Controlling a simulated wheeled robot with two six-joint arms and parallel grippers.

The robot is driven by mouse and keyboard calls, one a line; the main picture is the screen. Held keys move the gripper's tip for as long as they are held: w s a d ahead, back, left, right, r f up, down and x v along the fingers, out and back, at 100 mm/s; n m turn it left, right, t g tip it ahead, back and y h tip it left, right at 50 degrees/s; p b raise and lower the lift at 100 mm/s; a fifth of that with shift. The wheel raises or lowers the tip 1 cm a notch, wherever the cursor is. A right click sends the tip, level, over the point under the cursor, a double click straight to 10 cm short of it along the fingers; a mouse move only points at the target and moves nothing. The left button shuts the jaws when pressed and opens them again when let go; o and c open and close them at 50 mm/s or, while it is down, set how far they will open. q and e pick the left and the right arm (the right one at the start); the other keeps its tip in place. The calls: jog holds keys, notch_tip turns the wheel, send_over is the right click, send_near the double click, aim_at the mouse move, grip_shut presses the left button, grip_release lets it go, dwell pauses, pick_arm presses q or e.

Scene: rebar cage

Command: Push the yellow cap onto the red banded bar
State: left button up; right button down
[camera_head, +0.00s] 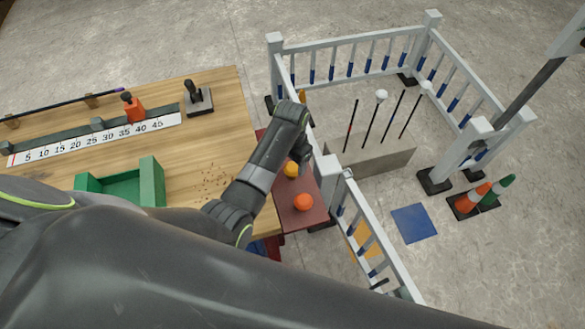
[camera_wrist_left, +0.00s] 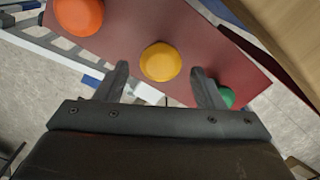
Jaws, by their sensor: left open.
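The yellow cap (camera_head: 291,169) rests on a dark red board (camera_head: 312,219) between the wooden table and the white railing. In the left wrist view the yellow cap (camera_wrist_left: 160,61) shows between the two fingers. My left gripper (camera_head: 302,150) is just over the board near this cap. Its fingers (camera_wrist_left: 160,72) are open, with nothing held. The red banded bar (camera_head: 350,127) stands upright inside the railing, leftmost of several thin dark bars, its top bare. My right gripper is not in view.
An orange cap (camera_head: 303,202) and a green cap (camera_wrist_left: 227,97) lie on the same board. Two other bars carry white caps (camera_head: 381,95). White railing (camera_head: 376,245) stands between the board and the bars. A green tray (camera_head: 150,181) sits on the table.

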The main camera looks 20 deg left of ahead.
aim_at(291, 168)
pick_arm(q)
jog(key=shift+a+f, duration=0.1)
jog(key=shift+f, duration=3.1)
jog(key=shift+c, duration=0.2)
jog(key=c, duration=0.7)
